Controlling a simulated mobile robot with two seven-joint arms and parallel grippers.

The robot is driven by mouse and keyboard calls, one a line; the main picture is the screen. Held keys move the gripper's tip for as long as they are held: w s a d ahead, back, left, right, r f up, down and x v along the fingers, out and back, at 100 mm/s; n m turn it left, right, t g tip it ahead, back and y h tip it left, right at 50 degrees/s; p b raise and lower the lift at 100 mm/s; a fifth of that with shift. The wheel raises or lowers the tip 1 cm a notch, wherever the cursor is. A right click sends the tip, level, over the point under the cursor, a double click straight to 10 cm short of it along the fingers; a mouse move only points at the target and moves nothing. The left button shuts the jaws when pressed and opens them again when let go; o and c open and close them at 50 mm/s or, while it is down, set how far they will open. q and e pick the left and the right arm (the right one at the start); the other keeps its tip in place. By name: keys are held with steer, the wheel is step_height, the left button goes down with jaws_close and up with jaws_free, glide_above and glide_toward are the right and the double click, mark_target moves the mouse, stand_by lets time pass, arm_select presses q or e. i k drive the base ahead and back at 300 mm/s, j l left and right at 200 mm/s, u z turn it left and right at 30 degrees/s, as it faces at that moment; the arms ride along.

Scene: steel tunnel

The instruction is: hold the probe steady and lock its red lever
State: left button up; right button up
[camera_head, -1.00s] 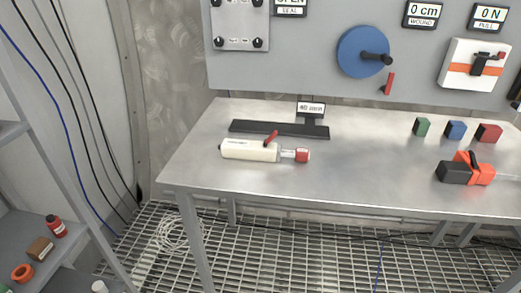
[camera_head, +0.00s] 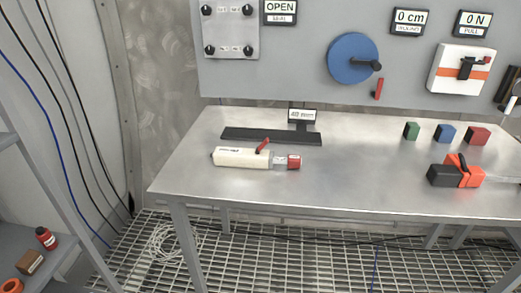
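The probe (camera_head: 240,158) lies on its side on the steel table. Its body is a cream cylinder, with a clear and red end at the right. Its red lever (camera_head: 262,145) stands up at a slant from the top of the body. Neither of my grippers is in the view, and nothing touches the probe.
A black bar (camera_head: 270,136) with a "40 mm" display (camera_head: 302,115) is behind the probe. Green (camera_head: 411,131), blue (camera_head: 444,133) and red (camera_head: 478,135) blocks and an orange-black tool (camera_head: 455,174) are at the right. A blue wheel (camera_head: 350,58) is on the panel. The table's front middle is clear.

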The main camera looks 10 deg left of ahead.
mark_target(259, 149)
steer(key=i+j, duration=0.75)
steer(key=i, duration=0.15)
steer(key=k, duration=0.5)
